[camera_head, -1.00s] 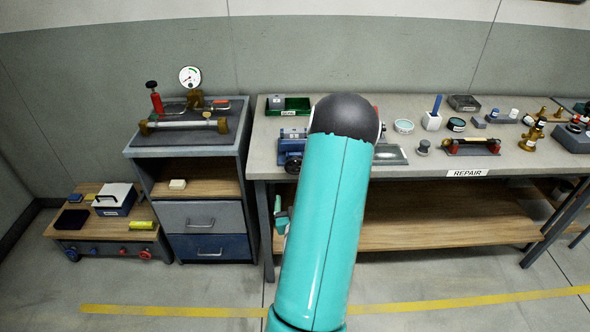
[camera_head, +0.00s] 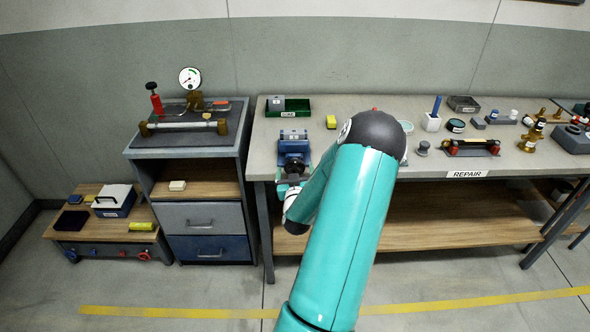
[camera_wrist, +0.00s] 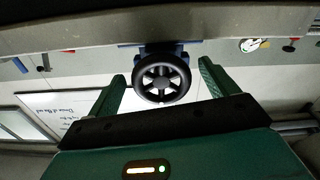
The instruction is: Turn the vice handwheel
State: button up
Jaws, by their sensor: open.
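The blue vice (camera_head: 293,146) is at the front left edge of the repair bench. Its black handwheel (camera_head: 293,166) faces the front, partly beside my arm. In the wrist view the spoked handwheel (camera_wrist: 161,78) lies between the two green fingers of my gripper (camera_wrist: 162,80), near their tips. The fingers are spread wide, one on each side, with a gap to the rim on both sides.
A drawer cabinet (camera_head: 207,215) stands left of the bench. The bench edge (camera_wrist: 80,38) crosses the wrist view above the wheel.

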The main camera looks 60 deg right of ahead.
jog(key=shift+w+d, duration=0.35)
jog(key=shift+d, duration=0.2)
jog(key=c, duration=1)
jog(key=shift+w+m, duration=0.1)
jog(key=shift+m, duration=1)
jog(key=shift+a+m, duration=0.1)
jog(key=shift+m, duration=1.9)
